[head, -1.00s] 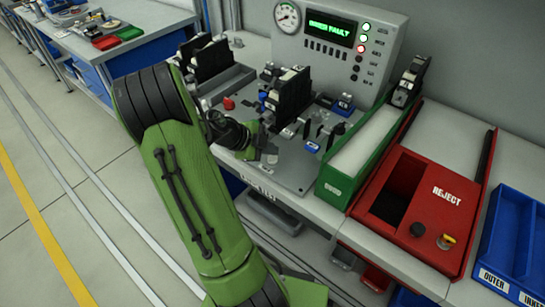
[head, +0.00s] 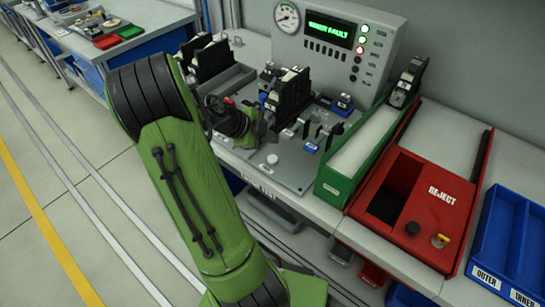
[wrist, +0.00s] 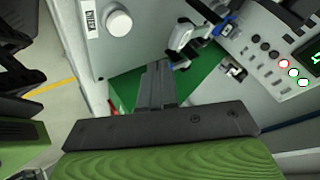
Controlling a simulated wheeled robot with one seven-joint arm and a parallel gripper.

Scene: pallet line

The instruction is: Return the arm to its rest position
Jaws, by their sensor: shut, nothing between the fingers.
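My green arm reaches over the workbench from the lower left in the head view. My gripper shows in the wrist view (wrist: 155,85), with its grey fingers together and nothing between them. A round white knob (head: 272,158) on the plate is clear of the gripper and also shows in the wrist view (wrist: 118,22).
A control panel (head: 335,50) with a lit green display stands behind the plate. To the right are a green-walled tray (head: 335,187), a red REJECT bin (head: 436,215) and blue trays (head: 510,240). Open floor lies to the left.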

